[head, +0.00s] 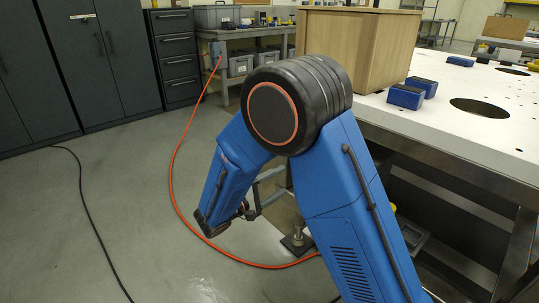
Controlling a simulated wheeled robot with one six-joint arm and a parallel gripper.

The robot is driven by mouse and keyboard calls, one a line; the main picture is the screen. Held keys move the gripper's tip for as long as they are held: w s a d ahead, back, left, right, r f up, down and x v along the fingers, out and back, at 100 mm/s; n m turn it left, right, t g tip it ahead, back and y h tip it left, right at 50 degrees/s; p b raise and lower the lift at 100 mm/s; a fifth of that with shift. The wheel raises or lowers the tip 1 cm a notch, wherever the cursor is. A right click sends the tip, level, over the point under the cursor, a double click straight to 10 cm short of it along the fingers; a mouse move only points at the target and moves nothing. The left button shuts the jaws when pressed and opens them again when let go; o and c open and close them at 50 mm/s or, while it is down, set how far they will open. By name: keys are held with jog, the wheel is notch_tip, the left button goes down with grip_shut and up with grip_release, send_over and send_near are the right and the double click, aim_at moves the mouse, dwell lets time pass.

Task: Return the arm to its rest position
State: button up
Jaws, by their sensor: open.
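My blue arm fills the middle of the head view, bent at a large dark round joint with an orange ring. One link runs to the lower right and the other hangs to the lower left. My gripper (272,188) shows past the wrist, low beside the table's near side and partly behind my own arm. Its two grey fingers stand apart, pointing right, and I see nothing between them. The fingertips are partly hidden by the arm link.
A white table (440,128) with round holes stands at right, bearing a wooden box (345,45) and blue blocks (406,97). An orange hose (173,170) and a black cable (85,205) lie on the floor. Dark cabinets (110,60) line the back left. Floor at left is mostly clear.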

jog(key=s+d+r+m+g+y, duration=0.25)
jog(key=s+d+g, duration=0.35)
jog(key=d, duration=0.4)
jog(key=s+d+r+m+g+y, duration=0.1)
jog(key=s+d+r+m+g, duration=0.2)
jog(key=s+d, duration=0.7)
jog(key=s+r+m+t+y, duration=0.3)
jog(key=s+y, duration=0.8)
jog(key=s, duration=0.6)
jog(key=shift+d+r, duration=0.2)
jog(key=shift+d, duration=0.05)
jog(key=shift+s, duration=0.1)
jog(key=shift+c, duration=0.6)
